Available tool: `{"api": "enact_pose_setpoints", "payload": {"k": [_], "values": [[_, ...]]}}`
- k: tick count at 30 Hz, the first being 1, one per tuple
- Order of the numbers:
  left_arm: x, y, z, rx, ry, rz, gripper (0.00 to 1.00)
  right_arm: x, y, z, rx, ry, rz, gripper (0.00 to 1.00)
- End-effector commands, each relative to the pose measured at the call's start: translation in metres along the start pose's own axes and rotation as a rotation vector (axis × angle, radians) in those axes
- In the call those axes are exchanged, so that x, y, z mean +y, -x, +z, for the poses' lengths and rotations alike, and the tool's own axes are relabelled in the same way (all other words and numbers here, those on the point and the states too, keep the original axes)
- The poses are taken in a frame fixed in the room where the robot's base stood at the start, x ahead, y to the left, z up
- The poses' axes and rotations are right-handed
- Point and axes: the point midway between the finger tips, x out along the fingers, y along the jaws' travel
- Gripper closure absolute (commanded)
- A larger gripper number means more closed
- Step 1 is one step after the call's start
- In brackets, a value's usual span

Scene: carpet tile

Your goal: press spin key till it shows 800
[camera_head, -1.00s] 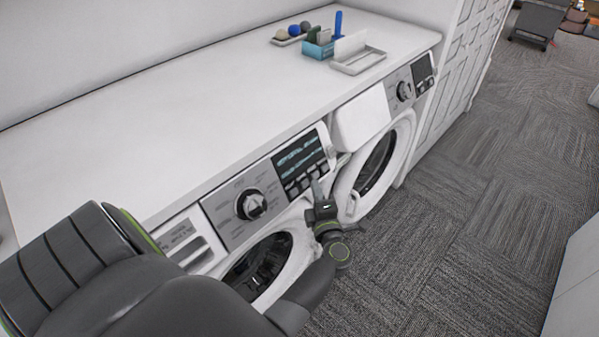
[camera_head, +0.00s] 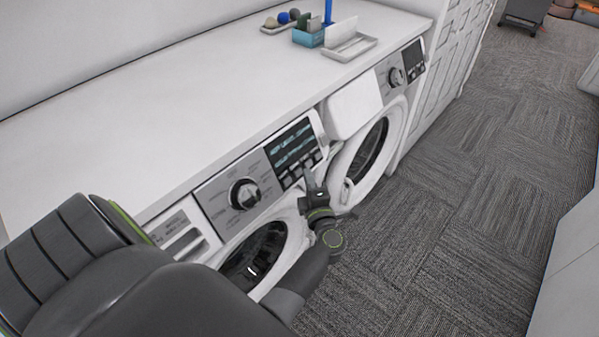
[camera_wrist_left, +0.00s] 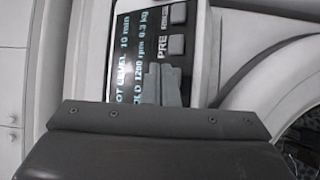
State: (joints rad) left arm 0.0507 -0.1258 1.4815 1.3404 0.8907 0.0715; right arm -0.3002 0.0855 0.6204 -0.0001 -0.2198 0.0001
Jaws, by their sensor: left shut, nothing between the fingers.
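The near washer's control panel (camera_head: 238,195) has a round dial (camera_head: 243,194), a dark display (camera_head: 291,146) and a row of small keys (camera_head: 289,181) below it. In the left wrist view the display (camera_wrist_left: 124,62) reads "10 min", "1200 rpm" and "0.3 kg". Two grey keys (camera_wrist_left: 177,45) show there beside a "PRE" label. My left gripper (camera_head: 309,178) is shut and empty, its tips at the key row. In the left wrist view its fingers (camera_wrist_left: 163,85) cover part of the panel and keys. I cannot read which key is the spin key or tell whether the tips touch one. My right gripper is out of view.
The washer's round door (camera_head: 258,258) is below the panel. A second machine (camera_head: 366,150) stands to the right. The white countertop (camera_head: 150,125) holds a blue box (camera_head: 307,38) and a tray (camera_head: 350,47) at its far end. Carpet floor (camera_head: 450,220) is open on the right.

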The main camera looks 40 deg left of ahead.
Motion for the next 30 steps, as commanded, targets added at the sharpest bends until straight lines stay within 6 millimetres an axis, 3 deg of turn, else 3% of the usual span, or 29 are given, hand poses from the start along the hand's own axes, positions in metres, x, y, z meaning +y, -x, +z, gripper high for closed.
{"api": "enact_pose_setpoints", "payload": {"k": [10,30], "values": [[0.0000,0.0000,-0.0001,0.000,0.000,0.000,1.00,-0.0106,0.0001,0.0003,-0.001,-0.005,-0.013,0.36],[0.0000,-0.0001,-0.0001,0.000,0.000,0.000,1.00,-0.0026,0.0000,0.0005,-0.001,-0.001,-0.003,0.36]]}}
